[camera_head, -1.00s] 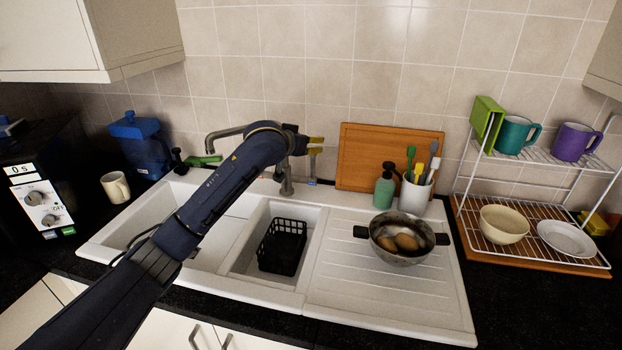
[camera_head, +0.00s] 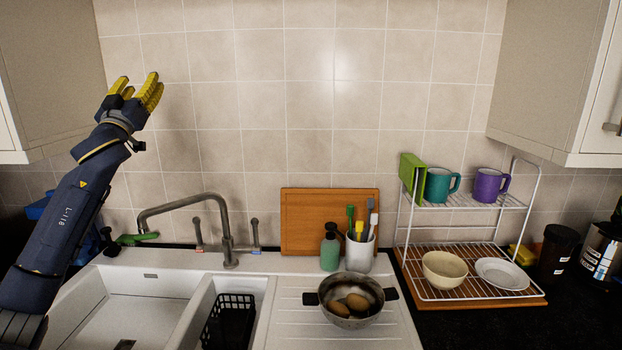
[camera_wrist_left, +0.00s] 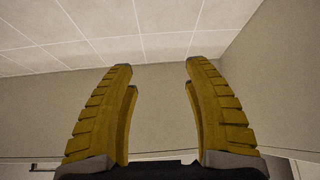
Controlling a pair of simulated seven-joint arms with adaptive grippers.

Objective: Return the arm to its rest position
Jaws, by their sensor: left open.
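My left arm (camera_head: 62,225) comes in from the left and reaches upward. My left gripper (camera_head: 137,84) points up in front of the tiled wall, next to the left wall cupboard. In the left wrist view its yellow fingers (camera_wrist_left: 158,75) are spread apart with nothing between them, so it is open and empty. Wall tiles and a plain cupboard surface show beyond the fingers. My right gripper is in neither view.
Below are the sink (camera_head: 150,292), tap (camera_head: 225,225) and a pan (camera_head: 350,315) with brown, rounded items on the drainer. A dish rack (camera_head: 465,255) stands to the right. Wall cupboards (camera_head: 45,70) hang at both sides. The wall space between them is clear.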

